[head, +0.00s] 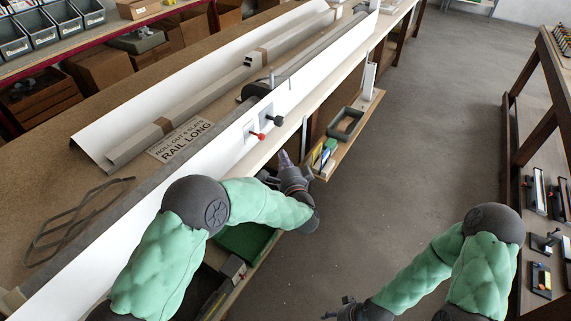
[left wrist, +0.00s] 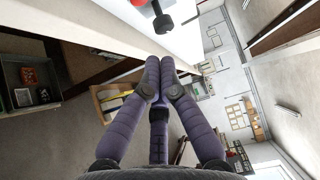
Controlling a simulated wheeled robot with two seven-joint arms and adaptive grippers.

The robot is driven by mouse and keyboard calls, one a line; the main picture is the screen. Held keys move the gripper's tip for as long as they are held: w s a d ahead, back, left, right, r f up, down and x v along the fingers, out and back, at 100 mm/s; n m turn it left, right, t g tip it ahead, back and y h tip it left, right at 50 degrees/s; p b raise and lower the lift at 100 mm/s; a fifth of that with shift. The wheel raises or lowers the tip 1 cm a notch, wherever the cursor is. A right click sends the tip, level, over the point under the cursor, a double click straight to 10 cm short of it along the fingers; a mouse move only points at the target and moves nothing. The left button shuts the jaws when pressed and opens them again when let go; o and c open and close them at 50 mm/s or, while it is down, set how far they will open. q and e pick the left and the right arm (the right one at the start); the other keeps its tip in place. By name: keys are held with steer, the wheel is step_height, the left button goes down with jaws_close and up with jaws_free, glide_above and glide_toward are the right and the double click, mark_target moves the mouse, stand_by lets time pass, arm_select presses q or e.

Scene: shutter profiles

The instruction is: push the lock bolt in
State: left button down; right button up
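A long white shutter profile (head: 220,156) runs diagonally across the bench in the head view. Two bolt-like parts stick out of its front face from white plates: one with a red knob (head: 258,135), one with a black knob (head: 272,118). Which is the lock bolt I cannot tell. In the left wrist view the black knob (left wrist: 162,22) is just beyond my fingertips, with the red knob (left wrist: 138,2) cut off at the top edge. My left gripper (head: 284,157) is shut and empty, below and apart from both knobs. My right gripper (head: 341,309) is low at the bottom, its fingers unclear.
A low shelf with a dark grey tray (head: 346,123) and small boxes lies just beyond my left gripper. A paper sign (head: 181,139) and a dark looped strap (head: 75,217) lie on the bench. A tool rack stands at the right. The floor (head: 400,150) between is clear.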

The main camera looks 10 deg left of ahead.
mark_target(262, 138)
arm_select(q)
steer(key=w+a+b, duration=0.3)
steer(key=w+a, duration=0.3)
steer(key=shift+w, duration=0.2)
steer(key=shift+a, duration=0.15)
steer(key=a, duration=0.1)
steer(key=w+a+p, duration=0.1)
steer(key=shift+a, duration=0.4)
